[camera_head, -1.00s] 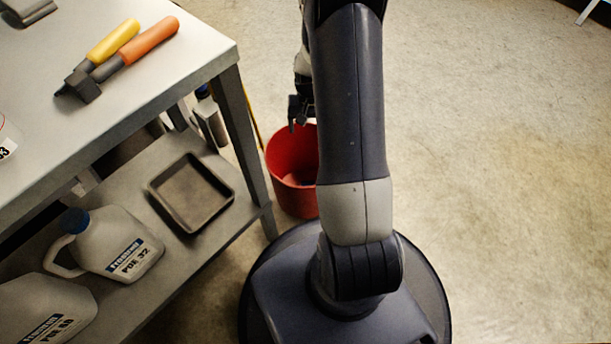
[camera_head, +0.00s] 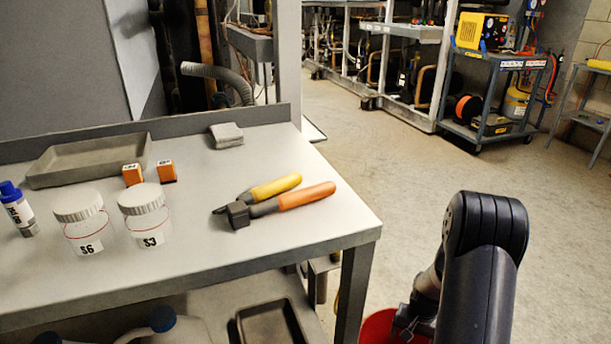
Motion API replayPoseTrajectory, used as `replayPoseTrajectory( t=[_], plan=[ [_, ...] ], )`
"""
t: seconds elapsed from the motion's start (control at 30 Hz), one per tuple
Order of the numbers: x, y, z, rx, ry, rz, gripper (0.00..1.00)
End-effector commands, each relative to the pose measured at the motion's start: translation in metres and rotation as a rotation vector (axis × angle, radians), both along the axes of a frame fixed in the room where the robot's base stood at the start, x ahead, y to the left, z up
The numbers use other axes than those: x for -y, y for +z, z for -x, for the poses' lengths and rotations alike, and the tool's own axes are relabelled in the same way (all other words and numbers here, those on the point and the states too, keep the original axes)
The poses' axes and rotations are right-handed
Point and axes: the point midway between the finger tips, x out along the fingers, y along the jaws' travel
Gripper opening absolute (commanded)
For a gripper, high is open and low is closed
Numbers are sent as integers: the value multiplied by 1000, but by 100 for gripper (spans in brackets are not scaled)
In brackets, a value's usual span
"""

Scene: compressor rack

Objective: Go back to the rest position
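My arm stands at the lower right of the head view, its dark elbow raised. My gripper (camera_head: 408,326) hangs low at the bottom edge, partly hidden behind the arm link, above or in front of a red bucket (camera_head: 376,330). Its fingers are small and dark, and I cannot tell whether they are open or shut. I see nothing clearly held. The bucket is on the floor to the right of the workbench (camera_head: 330,240), mostly cut off by the frame and the arm.
The bench holds pliers (camera_head: 275,200), jars S6 (camera_head: 83,222) and S3 (camera_head: 146,214), small orange boxes (camera_head: 167,171), a grey tray (camera_head: 45,178) and a folded cloth (camera_head: 226,135). A blue cart (camera_head: 490,128) stands far back right. The floor between is clear.

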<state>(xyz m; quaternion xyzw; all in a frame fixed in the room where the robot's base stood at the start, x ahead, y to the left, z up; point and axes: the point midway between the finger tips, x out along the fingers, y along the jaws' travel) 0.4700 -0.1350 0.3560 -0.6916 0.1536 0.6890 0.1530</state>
Motion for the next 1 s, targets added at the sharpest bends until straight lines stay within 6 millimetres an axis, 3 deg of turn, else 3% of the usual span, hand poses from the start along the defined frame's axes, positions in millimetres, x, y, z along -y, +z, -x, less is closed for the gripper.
replayPoseTrajectory(
  t=[0.1, 0.37, 0.77, 1.0],
  plan=[
    [0, 20, 1, -1, 0, 0, 81],
    [0, 34, 1, -3, 0, -1, 81],
    [0, 34, 1, -3, 0, -1, 81],
    [0, 16, 1, -4, 0, -2, 81]
  ],
)
